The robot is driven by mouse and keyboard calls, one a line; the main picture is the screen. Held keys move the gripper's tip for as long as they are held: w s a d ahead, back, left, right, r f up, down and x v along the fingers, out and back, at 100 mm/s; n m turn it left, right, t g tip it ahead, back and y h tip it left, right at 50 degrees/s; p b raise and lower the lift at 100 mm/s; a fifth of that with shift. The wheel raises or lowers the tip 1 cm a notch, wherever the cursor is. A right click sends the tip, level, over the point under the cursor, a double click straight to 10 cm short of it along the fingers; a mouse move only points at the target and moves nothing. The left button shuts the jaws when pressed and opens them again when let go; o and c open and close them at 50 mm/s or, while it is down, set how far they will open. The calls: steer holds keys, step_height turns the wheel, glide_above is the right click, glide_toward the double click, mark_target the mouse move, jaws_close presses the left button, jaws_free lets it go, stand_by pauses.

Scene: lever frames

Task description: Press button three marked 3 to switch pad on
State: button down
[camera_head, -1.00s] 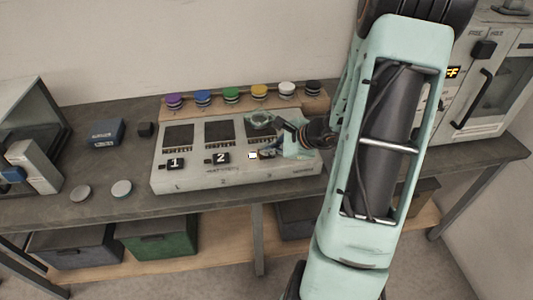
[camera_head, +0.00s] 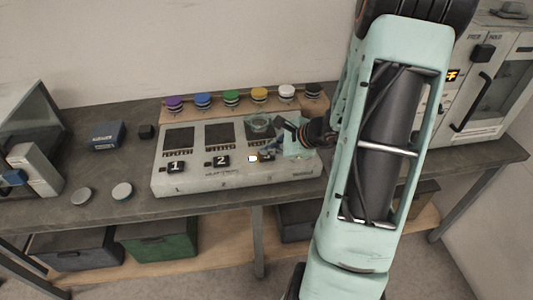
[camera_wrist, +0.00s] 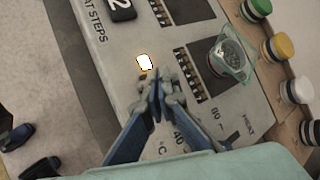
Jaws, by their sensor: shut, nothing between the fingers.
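A light grey panel (camera_head: 235,178) on the bench has three dark pads in a row, with black buttons below them. Button 1 (camera_head: 175,165) and button 2 (camera_head: 221,160) show clearly. Button 2 also shows at the top of the wrist view (camera_wrist: 122,8). The small lamp (camera_head: 252,158) right of button 2 glows white; it is bright in the wrist view too (camera_wrist: 145,62). My gripper (camera_wrist: 158,84) is shut and empty, its tips low over the panel just beside this lamp. Button three's mark is hidden behind the fingers; I cannot tell whether the tips touch it.
A clear glass vessel (camera_head: 262,123) stands on the third pad. Several coloured knobs, among them a purple one (camera_head: 174,103), line the wooden strip behind. Two round discs (camera_head: 122,191) and a blue box (camera_head: 106,134) lie left of the panel. An oven-like machine (camera_head: 480,95) stands right.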

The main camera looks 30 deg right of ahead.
mark_target(267, 158)
steer(key=shift+r+p, duration=1.85)
steer(key=shift+r, duration=0.95)
steer(key=shift+f, duration=0.1)
